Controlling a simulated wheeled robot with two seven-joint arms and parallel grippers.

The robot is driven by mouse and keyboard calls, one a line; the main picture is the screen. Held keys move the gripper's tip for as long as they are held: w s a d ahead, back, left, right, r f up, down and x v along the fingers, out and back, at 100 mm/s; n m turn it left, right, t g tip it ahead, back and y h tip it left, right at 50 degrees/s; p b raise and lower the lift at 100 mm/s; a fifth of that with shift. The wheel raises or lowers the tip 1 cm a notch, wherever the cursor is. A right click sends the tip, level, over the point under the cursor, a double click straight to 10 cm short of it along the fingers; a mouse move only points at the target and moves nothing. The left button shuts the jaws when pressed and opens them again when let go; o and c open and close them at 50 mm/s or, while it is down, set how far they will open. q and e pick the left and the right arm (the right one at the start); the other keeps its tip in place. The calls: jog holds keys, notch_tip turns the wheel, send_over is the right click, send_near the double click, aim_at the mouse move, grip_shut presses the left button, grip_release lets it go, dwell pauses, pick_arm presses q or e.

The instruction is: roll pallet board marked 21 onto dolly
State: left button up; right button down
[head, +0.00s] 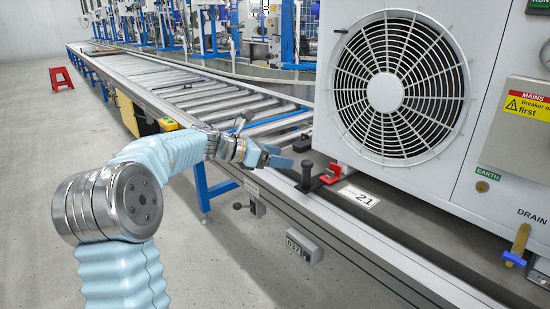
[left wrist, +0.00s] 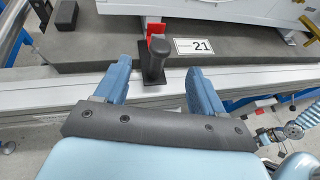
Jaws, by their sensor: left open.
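The pallet board (head: 390,215) is a dark grey slab on the roller line, with a white label 21 (head: 359,196) near its front edge. It also shows in the left wrist view (left wrist: 100,50). A large white unit with a round fan (head: 392,90) stands on it. A black upright handle (head: 307,175) rises at the board's near edge, beside a red clamp (head: 332,173). My left gripper (head: 283,156) is open, with blue fingers. In the left wrist view its fingers (left wrist: 158,88) point toward the black handle (left wrist: 154,62), which stands between and beyond their tips. My right gripper is not in the head view.
The roller conveyor (head: 215,98) runs away to the back left, its rollers bare. A red stool (head: 61,78) stands on the open floor at left.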

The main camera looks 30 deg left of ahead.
aim_at(305, 162)
pick_arm(q)
jog(key=x, duration=1.2)
jog(key=shift+f, duration=0.2)
jog(key=shift+c, duration=0.2)
grip_shut()
jog(key=shift+d, duration=0.15)
